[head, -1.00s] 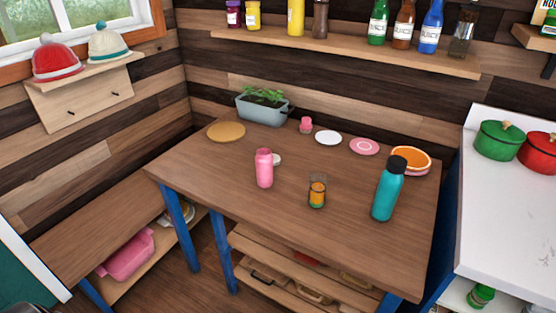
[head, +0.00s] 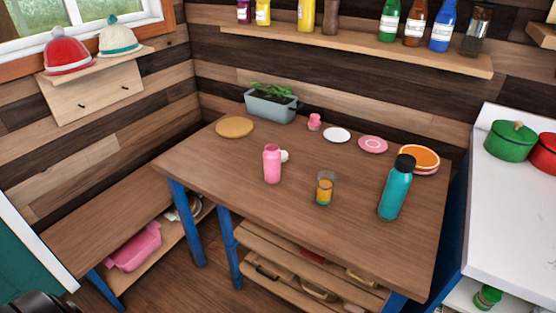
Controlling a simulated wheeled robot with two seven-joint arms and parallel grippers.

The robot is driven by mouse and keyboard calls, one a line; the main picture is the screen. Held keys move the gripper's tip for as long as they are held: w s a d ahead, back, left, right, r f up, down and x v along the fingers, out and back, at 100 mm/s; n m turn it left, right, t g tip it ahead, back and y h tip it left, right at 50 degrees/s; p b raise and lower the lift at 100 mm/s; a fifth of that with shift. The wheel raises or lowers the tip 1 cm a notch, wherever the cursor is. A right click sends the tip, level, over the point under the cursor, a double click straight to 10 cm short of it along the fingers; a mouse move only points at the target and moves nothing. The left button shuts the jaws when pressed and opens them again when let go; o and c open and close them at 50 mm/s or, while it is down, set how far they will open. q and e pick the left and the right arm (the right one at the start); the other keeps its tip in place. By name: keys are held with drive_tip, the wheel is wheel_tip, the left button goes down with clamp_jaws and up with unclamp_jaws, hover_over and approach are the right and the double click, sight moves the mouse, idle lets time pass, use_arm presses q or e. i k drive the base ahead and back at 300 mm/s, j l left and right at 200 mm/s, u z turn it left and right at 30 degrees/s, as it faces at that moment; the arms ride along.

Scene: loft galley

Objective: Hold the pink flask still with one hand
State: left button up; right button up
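The pink flask (head: 272,164) stands upright on the brown wooden table (head: 225,170), left of the table's middle. A small white round item (head: 284,156) is right behind it, partly hidden by it; I cannot tell whether they touch. Nothing holds the flask. Neither of my grippers can be made out in the head view. Only a dark piece, probably of my own body, shows at the bottom left corner.
A glass with orange contents (head: 324,188) and a teal bottle (head: 396,190) stand right of the flask. A planter (head: 271,106), round board (head: 234,127), pink cup (head: 314,122) and plates (head: 373,144) line the back. The table's front left is clear.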

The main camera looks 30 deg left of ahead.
sight(272, 154)
drive_tip(key=j+z, duration=0.1)
drive_tip(key=j, duration=0.3)
drive_tip(key=k+j+z, duration=0.1)
drive_tip(key=j, duration=0.35)
drive_tip(key=k+j+z, duration=0.1)
drive_tip(key=j, duration=0.3)
drive_tip(key=k+j+z, duration=0.1)
drive_tip(key=j, duration=0.3)
drive_tip(key=k+j+z, duration=0.15)
drive_tip(key=j, duration=0.25)
drive_tip(key=k+j+z, duration=0.1)
drive_tip(key=j, duration=0.3)
